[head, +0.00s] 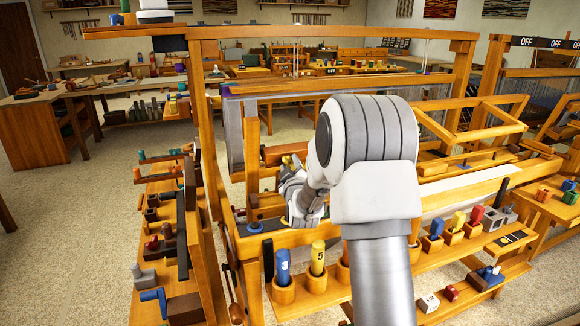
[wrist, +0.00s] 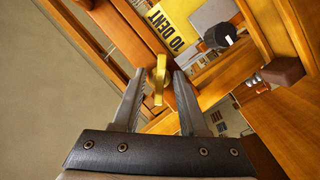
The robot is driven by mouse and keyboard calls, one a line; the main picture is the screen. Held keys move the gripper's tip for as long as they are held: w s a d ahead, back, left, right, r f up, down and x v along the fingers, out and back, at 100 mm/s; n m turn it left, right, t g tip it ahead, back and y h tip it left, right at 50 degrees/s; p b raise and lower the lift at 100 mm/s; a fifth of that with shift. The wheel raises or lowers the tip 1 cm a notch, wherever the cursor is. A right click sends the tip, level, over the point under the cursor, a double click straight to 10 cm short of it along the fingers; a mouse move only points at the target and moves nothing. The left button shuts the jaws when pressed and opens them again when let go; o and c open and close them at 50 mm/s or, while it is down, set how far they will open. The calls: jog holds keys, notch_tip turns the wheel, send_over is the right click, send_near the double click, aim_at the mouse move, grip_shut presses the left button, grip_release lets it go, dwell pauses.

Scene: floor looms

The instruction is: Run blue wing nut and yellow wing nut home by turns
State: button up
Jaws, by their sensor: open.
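The yellow wing nut (wrist: 158,82) shows in the wrist view between the two fingertips of my gripper (wrist: 160,74). There is a visible gap on the right side; the gap on the left is narrow, and I cannot tell whether that finger touches it. My gripper is open. In the head view my gripper (head: 291,167) is at the loom frame, with a bit of yellow at its tip. The blue wing nut (head: 254,228) appears as a small blue piece on the front beam, left of and below my gripper. Much of the loom behind my arm is hidden.
A blue peg marked 3 (head: 283,268) and a yellow peg marked 5 (head: 318,258) stand in wooden cups on the front shelf. A yellow "10 DENT" label (wrist: 180,35) lies beyond the fingers.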

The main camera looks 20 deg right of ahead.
grip_shut()
